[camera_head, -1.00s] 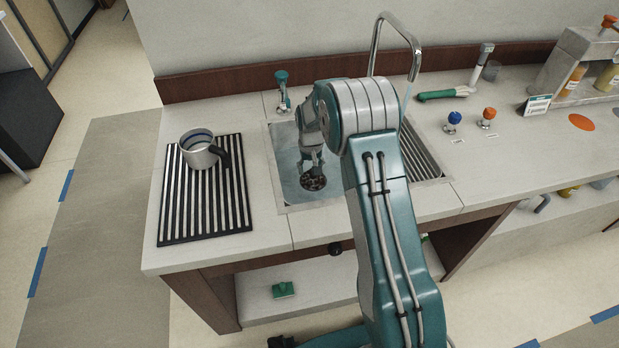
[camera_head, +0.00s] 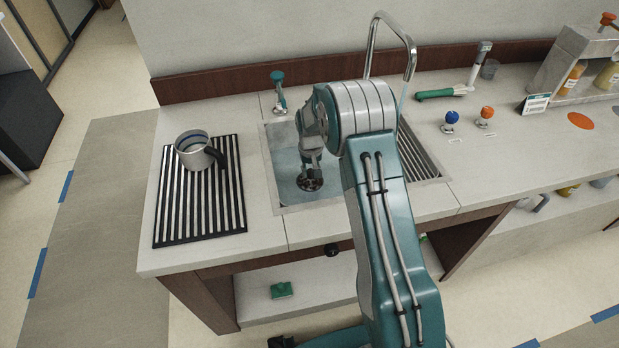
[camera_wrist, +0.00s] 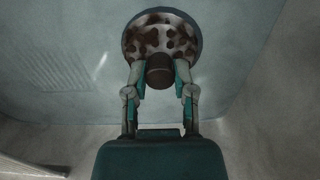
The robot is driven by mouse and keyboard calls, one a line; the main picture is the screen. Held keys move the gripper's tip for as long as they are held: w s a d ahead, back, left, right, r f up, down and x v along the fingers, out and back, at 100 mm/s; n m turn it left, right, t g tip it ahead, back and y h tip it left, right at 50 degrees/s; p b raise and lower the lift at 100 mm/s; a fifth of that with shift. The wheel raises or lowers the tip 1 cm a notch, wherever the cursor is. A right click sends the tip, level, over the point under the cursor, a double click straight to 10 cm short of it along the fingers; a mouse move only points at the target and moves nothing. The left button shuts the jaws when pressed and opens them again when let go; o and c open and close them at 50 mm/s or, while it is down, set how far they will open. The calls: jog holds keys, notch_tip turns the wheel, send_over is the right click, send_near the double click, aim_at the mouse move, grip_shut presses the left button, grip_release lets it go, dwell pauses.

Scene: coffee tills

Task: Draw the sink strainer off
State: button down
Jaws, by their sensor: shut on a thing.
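The sink strainer (camera_wrist: 157,34) is a round metal disc with brown stains and a dark brown knob (camera_wrist: 159,72) on it. It sits at the drain in the floor of the sink basin (camera_head: 287,150). My gripper (camera_wrist: 160,76) is shut on the knob, one finger on each side, in the wrist view. In the head view my gripper (camera_head: 311,178) reaches down into the basin, and the strainer (camera_head: 309,184) shows partly under it. I cannot tell whether the strainer is lifted at all.
A mug (camera_head: 196,151) stands on a black slatted drain mat (camera_head: 166,215) left of the basin. A teal-topped fixture (camera_head: 279,90) and a curved metal tap (camera_head: 412,55) rise behind the basin. A blue knob (camera_head: 453,117) and an orange knob (camera_head: 487,112) stand to the right.

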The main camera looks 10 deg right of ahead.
aim_at(310, 171)
jog(key=shift+a+r, duration=0.15)
jog(key=shift+r, duration=0.15)
jog(key=shift+r, duration=2.45)
